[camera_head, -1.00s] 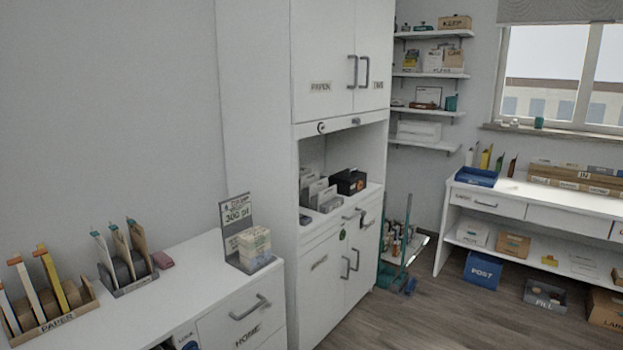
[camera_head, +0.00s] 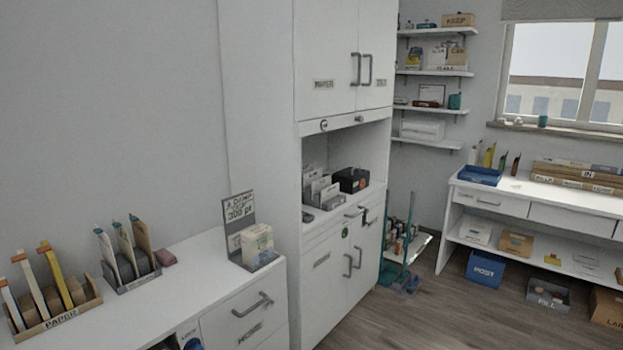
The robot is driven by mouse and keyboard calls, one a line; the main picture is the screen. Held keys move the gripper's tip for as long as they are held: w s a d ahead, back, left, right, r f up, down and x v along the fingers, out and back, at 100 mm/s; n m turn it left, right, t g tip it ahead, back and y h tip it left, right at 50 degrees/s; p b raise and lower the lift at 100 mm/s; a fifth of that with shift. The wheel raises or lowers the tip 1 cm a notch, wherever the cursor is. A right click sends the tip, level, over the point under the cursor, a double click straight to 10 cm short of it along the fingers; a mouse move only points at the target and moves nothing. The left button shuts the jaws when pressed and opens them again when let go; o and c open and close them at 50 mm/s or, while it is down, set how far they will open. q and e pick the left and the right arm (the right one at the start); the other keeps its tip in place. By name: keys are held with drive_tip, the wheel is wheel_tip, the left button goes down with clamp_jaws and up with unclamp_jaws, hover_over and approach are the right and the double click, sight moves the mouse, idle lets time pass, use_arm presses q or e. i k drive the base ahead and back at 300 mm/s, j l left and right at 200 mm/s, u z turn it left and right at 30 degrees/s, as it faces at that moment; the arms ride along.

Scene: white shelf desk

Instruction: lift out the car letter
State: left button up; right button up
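I cannot make out a car letter at this distance. Upright card-like pieces stand in a wooden holder marked PAPER (camera_head: 60,322) on the low white desk at the left. More stand in a grey holder (camera_head: 137,284) beside it. White upright pieces stand in a rack (camera_head: 318,191) in the open niche of the tall white cabinet, next to a black box (camera_head: 351,179). Neither of my grippers is in view.
A grey display stand (camera_head: 238,215) with a pale block sits at the low desk's right end. A white shelf desk (camera_head: 545,208) under the window holds a blue tray (camera_head: 478,176). A blue POST bin (camera_head: 485,270) stands below. Wooden floor (camera_head: 440,315) is clear in front.

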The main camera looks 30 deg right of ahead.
sight(309, 166)
drive_tip(key=i+l+u, duration=0.1)
drive_tip(key=l, duration=0.25)
drive_tip(key=i+l, duration=0.2)
drive_tip(key=i+l+u, duration=0.15)
drive_tip(key=l, duration=0.3)
drive_tip(key=i+l, duration=0.15)
drive_tip(key=l, duration=0.2)
drive_tip(key=u, duration=0.05)
